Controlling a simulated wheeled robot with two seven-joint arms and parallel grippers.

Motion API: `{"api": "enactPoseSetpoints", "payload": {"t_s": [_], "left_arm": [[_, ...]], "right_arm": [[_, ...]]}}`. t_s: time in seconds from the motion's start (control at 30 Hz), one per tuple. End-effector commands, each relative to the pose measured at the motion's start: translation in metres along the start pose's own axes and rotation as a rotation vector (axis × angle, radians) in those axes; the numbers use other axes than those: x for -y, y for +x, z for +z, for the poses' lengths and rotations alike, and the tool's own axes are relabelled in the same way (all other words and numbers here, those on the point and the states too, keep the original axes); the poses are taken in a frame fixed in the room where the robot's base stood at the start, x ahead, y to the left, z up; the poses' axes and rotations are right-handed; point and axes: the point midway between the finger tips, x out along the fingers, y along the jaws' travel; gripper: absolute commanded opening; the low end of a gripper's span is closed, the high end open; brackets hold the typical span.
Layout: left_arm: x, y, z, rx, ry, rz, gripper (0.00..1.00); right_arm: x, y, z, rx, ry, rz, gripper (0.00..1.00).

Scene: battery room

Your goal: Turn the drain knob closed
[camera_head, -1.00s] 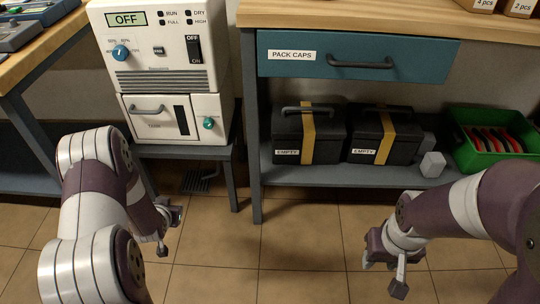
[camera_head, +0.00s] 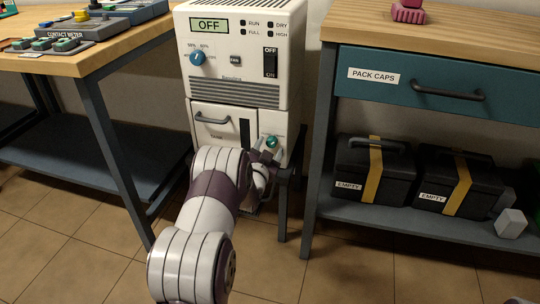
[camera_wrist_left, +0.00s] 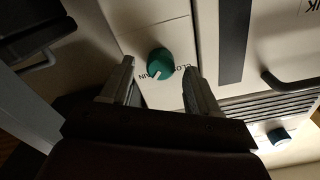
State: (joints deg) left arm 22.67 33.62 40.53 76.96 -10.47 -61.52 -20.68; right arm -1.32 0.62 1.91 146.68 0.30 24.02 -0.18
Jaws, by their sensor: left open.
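The green drain knob (camera_head: 272,142) is on the lower right of the white dehumidifier's front (camera_head: 236,92). In the left wrist view the knob (camera_wrist_left: 160,64) shows between my finger lines, with dark lettering beside it, partly readable as "CLO..." and "...IN". A pale pointer mark on it faces the "IN" lettering. My left gripper (camera_head: 266,156) is just in front of the knob, pointing at it. In the left wrist view the left gripper's two fingers (camera_wrist_left: 160,88) are apart, one on each side of the knob, with nothing held. My right gripper is out of view.
The machine's display reads "OFF". A tank drawer with a handle (camera_head: 213,119) is left of the knob. A bench leg (camera_head: 312,150) stands close on the right. Black "EMPTY" cases (camera_head: 373,172) sit on the low shelf. A workbench (camera_head: 95,62) is at left.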

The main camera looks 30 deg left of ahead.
Motion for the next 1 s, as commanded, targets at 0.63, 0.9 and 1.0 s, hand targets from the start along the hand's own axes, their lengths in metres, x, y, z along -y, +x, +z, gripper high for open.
{"api": "enactPoseSetpoints", "payload": {"t_s": [0.63, 0.9, 1.0], "left_arm": [[0.001, 0.011, -0.001, 0.001, -0.001, 0.0, 0.05], [0.001, 0.01, -0.002, 0.001, -0.047, 0.0, 0.05], [0.001, 0.01, -0.002, 0.001, -0.098, 0.0, 0.05]], "right_arm": [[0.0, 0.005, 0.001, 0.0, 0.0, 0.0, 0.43], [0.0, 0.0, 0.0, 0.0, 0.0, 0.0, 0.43], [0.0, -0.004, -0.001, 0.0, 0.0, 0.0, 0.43]]}}
